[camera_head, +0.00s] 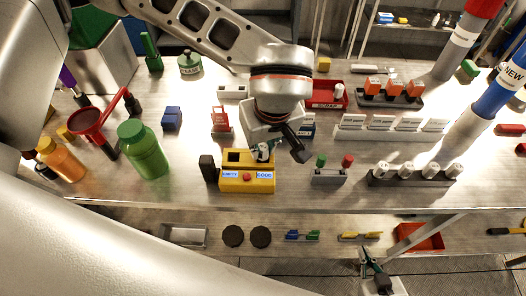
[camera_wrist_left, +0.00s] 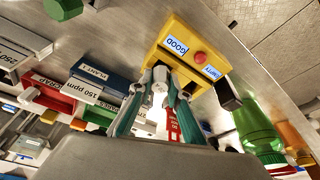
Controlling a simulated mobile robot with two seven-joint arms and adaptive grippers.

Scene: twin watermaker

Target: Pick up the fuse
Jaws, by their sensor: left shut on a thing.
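My left gripper (camera_head: 263,152) is over the yellow tester box (camera_head: 235,184), which has a red button and labels reading EMPTY and GOOD. In the left wrist view the gripper (camera_wrist_left: 160,88) is shut on a small white cylinder, which looks like the fuse (camera_wrist_left: 160,77), at the tester's near edge in that view. Whether the fuse still sits in the tester's slot cannot be told. The tester also shows in the wrist view (camera_wrist_left: 183,26). My right gripper (camera_head: 374,270) is low at the bottom, away from the table top; its jaw opening is unclear.
Right of the tester stand a grey block with green and red knobs (camera_head: 329,176) and a dark rack of white cylinders (camera_head: 415,177). A black block (camera_head: 207,168) and green bottle (camera_head: 144,150) stand left. A red SCRAP tray (camera_head: 327,96) lies behind.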

